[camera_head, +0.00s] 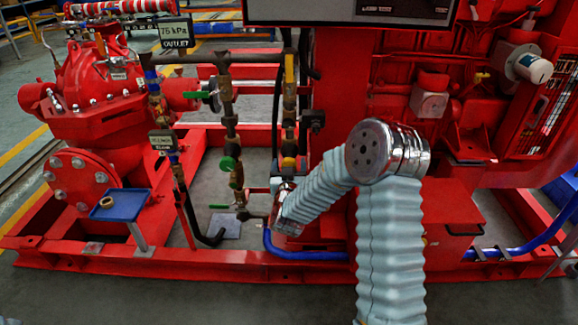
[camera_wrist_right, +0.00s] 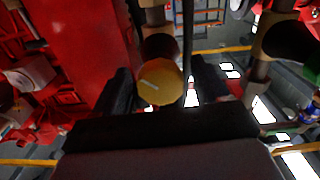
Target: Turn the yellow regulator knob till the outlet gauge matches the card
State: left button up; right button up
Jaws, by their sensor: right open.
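The yellow regulator knob (camera_wrist_right: 160,84) faces the camera in the right wrist view, with a pale line slanting across its face. It also shows small in the head view (camera_head: 288,162), low on a vertical pipe. My right gripper (camera_wrist_right: 163,92) is open, with one dark finger on each side of the knob; I cannot tell whether they touch it. A card (camera_head: 175,32) reading "75 kPa OUTLET" stands at the upper left of the head view. I cannot make out an outlet gauge reading. My left gripper is not in view.
A red pump (camera_head: 95,85) stands at left. Pipes with green-handled valves (camera_head: 228,164) rise left of the knob. A smaller sign (camera_head: 163,141) hangs there, its text unclear. A blue tray (camera_head: 118,207) on a post holds a brown ring. A red engine fills the right.

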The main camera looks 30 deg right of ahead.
jog(key=c, duration=1)
jog(key=shift+c, duration=0.2)
jog(key=shift+n+b, duration=0.6)
jog(key=shift+n, duration=0.3)
jog(key=shift+n+b, duration=0.4)
jog(key=shift+n, duration=0.8)
jog(key=n, duration=0.2)
jog(key=shift+n, duration=1.8)
